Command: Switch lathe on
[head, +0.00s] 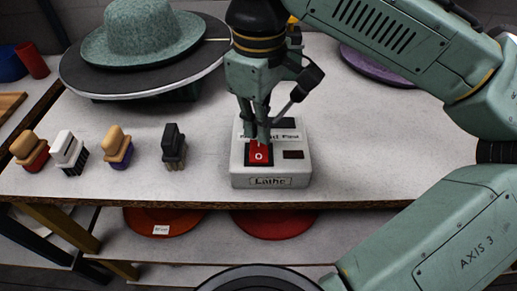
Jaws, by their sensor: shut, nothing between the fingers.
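The lathe control box (270,170) is a pale box near the front edge of the table, with "Lathe" on its front. My gripper (257,139) points down over the box, right at the far edge of the red switch. It is shut and empty. Whether the fingertips touch the switch I cannot tell. They hide part of the box top. A green hat (146,32) rests on a round dark plate (98,79) at the back left.
Several brushes stand left of the box, the nearest being a black one (174,147). Orange (165,222) and red (273,224) discs lie on the shelf below. The table right of the box is clear.

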